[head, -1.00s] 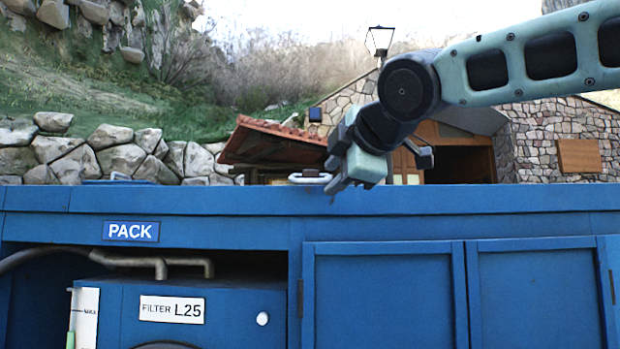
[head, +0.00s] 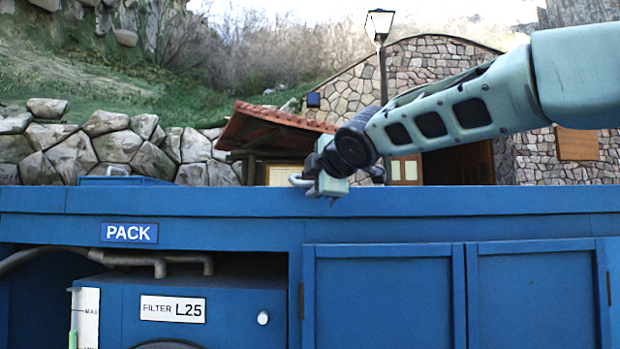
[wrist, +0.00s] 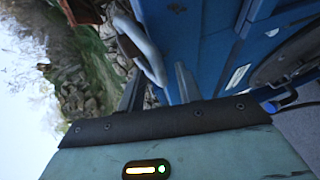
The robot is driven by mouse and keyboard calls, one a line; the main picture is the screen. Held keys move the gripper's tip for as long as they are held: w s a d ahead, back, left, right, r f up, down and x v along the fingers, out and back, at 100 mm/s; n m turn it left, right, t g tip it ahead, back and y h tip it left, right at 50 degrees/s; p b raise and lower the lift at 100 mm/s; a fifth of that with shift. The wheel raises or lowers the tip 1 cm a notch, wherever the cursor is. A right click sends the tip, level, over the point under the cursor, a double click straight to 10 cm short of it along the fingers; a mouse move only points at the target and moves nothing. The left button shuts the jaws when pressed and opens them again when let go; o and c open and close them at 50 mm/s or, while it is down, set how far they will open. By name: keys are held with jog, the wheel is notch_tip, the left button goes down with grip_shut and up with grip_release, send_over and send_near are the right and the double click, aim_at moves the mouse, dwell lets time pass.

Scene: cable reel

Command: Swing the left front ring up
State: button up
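A light grey ring (head: 296,180) shows at the top edge of the blue cabinet (head: 400,202), left of centre in the head view. My gripper covers its right part. In the wrist view the ring is a pale bent bar (wrist: 146,42), its near end between my two fingers. My gripper (head: 320,189) is low at the cabinet's top edge; in the wrist view my gripper (wrist: 160,72) has its dark fingers spread apart, one on each side of the bar. I cannot tell whether either finger touches it.
Another grey ring (head: 118,170) stands on a raised blue part farther left. The cabinet front has a PACK label (head: 129,233), an open bay with a FILTER L25 unit (head: 230,312) and closed doors. The top between the rings looks clear.

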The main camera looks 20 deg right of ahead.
jog(key=shift+x, duration=1.35)
grip_shut()
